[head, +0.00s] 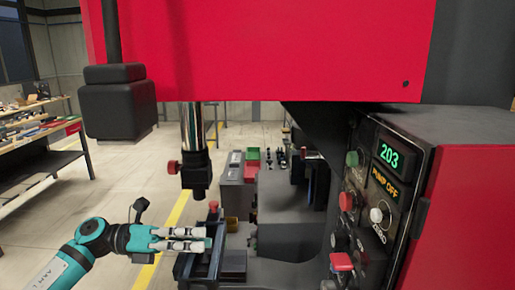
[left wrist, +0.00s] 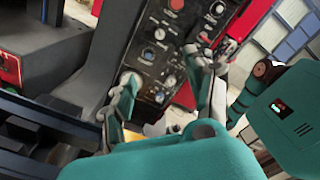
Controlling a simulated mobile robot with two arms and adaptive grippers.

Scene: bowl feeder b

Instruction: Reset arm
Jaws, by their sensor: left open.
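My left arm (head: 85,250) comes in from the lower left of the head view, teal and black. Its left gripper (head: 203,239) points right, with pale fingers close together in this view. The fingers overlap a dark vise-like fixture (head: 185,268) in the picture; I cannot tell whether they touch it. In the left wrist view the left gripper (left wrist: 163,72) has its fingers spread apart, with nothing held between them. A control panel shows behind the fingers. My right gripper is not in view.
The control panel (head: 378,200) at right reads 203 and PUMP OFF. A red machine housing (head: 270,50) spans the top. Shelves (head: 40,150) stand at far left; floor between is clear.

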